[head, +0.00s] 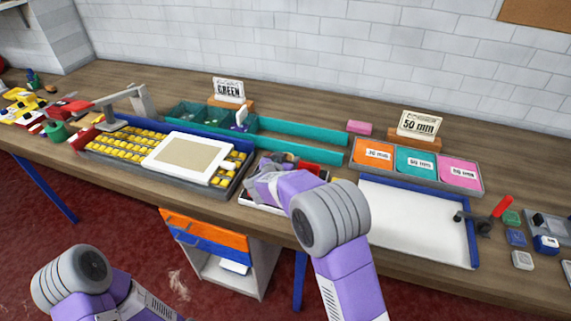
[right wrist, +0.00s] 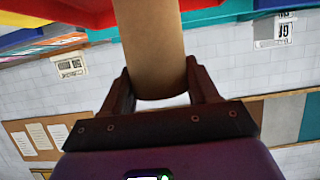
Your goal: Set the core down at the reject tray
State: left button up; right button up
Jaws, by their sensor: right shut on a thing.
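A brown cardboard core (right wrist: 150,45) stands between the two dark fingers of my right gripper (right wrist: 160,88), which is shut on it in the right wrist view. In the head view my right gripper (head: 262,184) is over the middle of the bench, and my wrist hides most of the core. A red tray-like thing (head: 312,168) shows just behind it; I take this as the reject tray, but no label is readable. A red edge (right wrist: 60,14) also shows beside the core in the wrist view. My left gripper is out of view.
A yellow-filled tray (head: 112,146) with a cream panel (head: 186,153) lies to the left. A blue-edged white board (head: 415,222) lies to the right. Teal rails (head: 300,133) and a three-colour card tray (head: 484,182) stand behind. The bench's front edge is close.

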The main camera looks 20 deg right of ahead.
dwell(0.3)
jog(key=shift+f, duration=0.15)
jog(key=o, duration=1.3)
jog(key=shift+s+a+r, duration=0.2)
jog(key=shift+s+r, duration=0.05)
jog(key=shift+r, duration=0.1)
jog(key=p+v, duration=0.2)
jog(key=v, duration=0.9)
jog(key=shift+s+a, duration=0.1)
jog(key=shift+s, duration=0.05)
